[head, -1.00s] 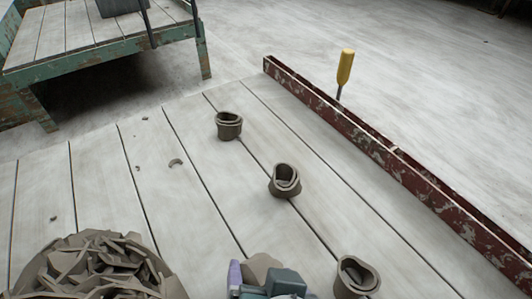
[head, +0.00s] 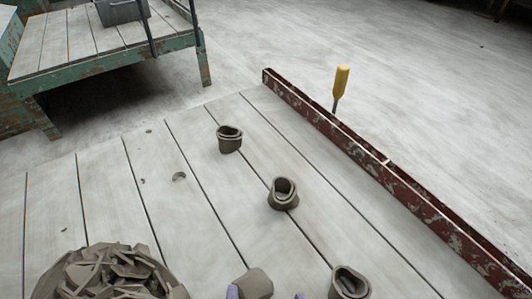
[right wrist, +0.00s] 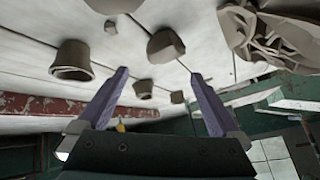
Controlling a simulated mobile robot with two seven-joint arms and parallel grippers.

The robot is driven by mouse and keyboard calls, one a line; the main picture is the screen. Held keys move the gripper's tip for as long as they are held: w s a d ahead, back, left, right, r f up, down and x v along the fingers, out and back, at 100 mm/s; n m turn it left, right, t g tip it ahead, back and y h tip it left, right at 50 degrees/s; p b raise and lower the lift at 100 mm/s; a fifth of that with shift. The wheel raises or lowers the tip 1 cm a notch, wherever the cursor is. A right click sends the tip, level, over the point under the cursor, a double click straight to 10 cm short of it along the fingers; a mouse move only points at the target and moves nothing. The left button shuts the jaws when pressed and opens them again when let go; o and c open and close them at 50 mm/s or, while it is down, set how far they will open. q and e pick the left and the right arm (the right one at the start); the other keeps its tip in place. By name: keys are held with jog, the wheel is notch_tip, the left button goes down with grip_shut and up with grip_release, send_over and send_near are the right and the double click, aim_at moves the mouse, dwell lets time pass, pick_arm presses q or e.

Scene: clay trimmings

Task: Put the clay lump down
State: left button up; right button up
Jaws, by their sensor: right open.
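The grey-brown clay lump (head: 255,284) is at the bottom edge of the head view, on the pale plank table (head: 225,215). Only part of it shows there. In the right wrist view the lump (right wrist: 165,46) appears just beyond the fingertips, between their lines and apart from both. My right gripper (right wrist: 159,74) has two purple fingers spread wide with nothing between them. In the head view only the tips of its fingers (head: 265,294) show. My left gripper is not in view.
Three clay cups stand on the planks: far (head: 229,139), middle (head: 283,193) and near (head: 349,284), right of the lump. A heap of clay trimmings (head: 105,275) lies at the left. A red rail (head: 390,178) runs along the right, with a yellow-handled tool (head: 341,82) behind it.

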jog(key=p+v, duration=0.3)
jog(key=v, duration=0.3)
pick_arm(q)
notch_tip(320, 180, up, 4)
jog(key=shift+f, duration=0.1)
pick_arm(e)
jog(key=s+d+r+n+g+h, duration=0.1)
jog(key=d+r+g, duration=0.1)
jog(key=d+r, duration=0.3)
jog(key=s+d+r+n+g+h, duration=0.1)
jog(key=d+r, duration=0.4)
jog(key=d, duration=0.7)
jog(key=shift+r+n+g, duration=0.15)
jog(key=shift+n+g, duration=0.25)
jog(key=shift+n, duration=0.3)
jog(key=shift+s, duration=0.1)
